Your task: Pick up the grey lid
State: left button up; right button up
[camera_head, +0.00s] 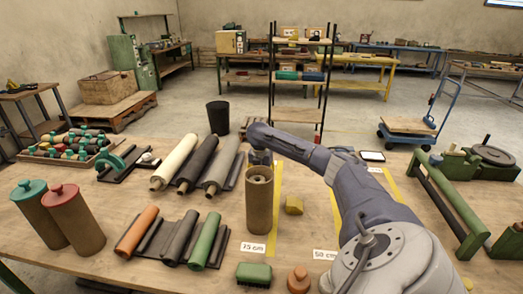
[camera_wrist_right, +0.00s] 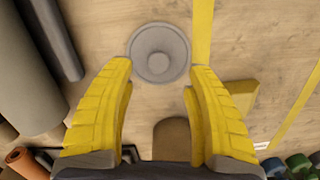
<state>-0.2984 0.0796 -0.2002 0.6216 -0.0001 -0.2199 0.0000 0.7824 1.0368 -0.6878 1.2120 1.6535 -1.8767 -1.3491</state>
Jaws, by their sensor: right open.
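The grey lid (camera_wrist_right: 160,53) shows in the right wrist view as a round disc with a raised knob, lying on the wooden table just left of a yellow tape line. My right gripper (camera_wrist_right: 158,75) is open, its two yellow fingers pointing toward the lid, one to each side of its near edge, with nothing held. In the head view my right arm reaches in from the right and ends behind the tall brown cylinder (camera_head: 259,210). The fingers are hidden there, and I cannot make out the lid. My left gripper is not in view.
A yellow block (camera_head: 294,205) lies right of the cylinder. Dark, grey and cream rolls (camera_head: 175,163) lie to the left. Canisters with a red lid (camera_head: 62,194) and a green lid (camera_head: 28,190) stand at far left. A green brush (camera_head: 254,273) is at the front.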

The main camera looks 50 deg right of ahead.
jog(key=shift+w+d+f, duration=0.1)
jog(key=shift+f, duration=1.35)
jog(key=shift+w+d+f, duration=0.1)
jog(key=shift+f, duration=1.3)
grip_shut()
